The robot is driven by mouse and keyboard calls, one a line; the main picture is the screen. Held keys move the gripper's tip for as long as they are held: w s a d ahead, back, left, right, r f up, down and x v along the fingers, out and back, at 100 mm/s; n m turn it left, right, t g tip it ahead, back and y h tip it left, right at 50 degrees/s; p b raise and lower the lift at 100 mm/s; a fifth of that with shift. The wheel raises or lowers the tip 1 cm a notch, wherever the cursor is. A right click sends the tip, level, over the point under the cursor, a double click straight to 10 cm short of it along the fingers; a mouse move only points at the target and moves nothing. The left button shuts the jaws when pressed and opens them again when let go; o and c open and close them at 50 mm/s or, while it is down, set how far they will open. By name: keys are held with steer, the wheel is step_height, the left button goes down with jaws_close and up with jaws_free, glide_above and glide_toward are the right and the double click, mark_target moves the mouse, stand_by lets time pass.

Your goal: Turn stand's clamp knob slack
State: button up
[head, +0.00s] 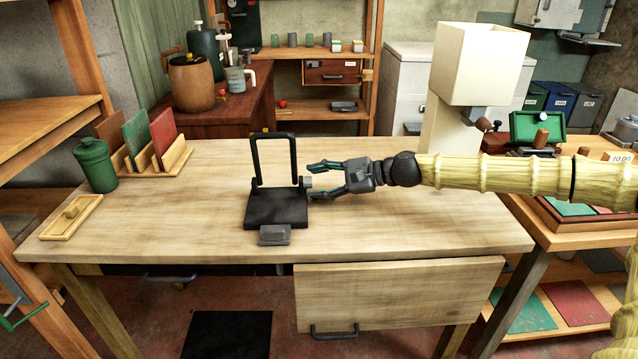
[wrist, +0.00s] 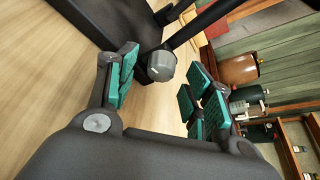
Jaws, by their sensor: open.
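A black stand (head: 276,212) with an upright open frame (head: 256,160) stands on the wooden table. Its grey clamp knob (head: 307,182) sticks out from the right side, low on the frame. My gripper (head: 322,179) comes in from the right with its fingers apart, level with the knob. In the wrist view the knob (wrist: 161,66) shows beyond and between the teal-padded fingers of my gripper (wrist: 160,95). The fingers look clear of it; I cannot tell the exact gap.
A small grey block (head: 275,235) lies at the stand's front edge. A green canister (head: 95,165), a file rack (head: 160,160) and a wooden tray (head: 72,218) are at the table's left. The table right of the stand is clear.

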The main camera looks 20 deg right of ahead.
steer(key=c, duration=1)
steer(key=shift+f+b, duration=0.1)
steer(key=shift+b, duration=0.25)
steer(key=n+b, duration=0.1)
steer(key=b, duration=0.1)
steer(key=shift+f+t+b, duration=0.15)
steer(key=shift+t+b, duration=0.15)
steer(key=n+t+b, duration=0.1)
steer(key=b, duration=0.3)
steer(key=shift+a+n, duration=0.1)
steer(key=shift+n, duration=0.2)
steer(key=shift+b, duration=0.45)
steer(key=shift+n+b, duration=0.4)
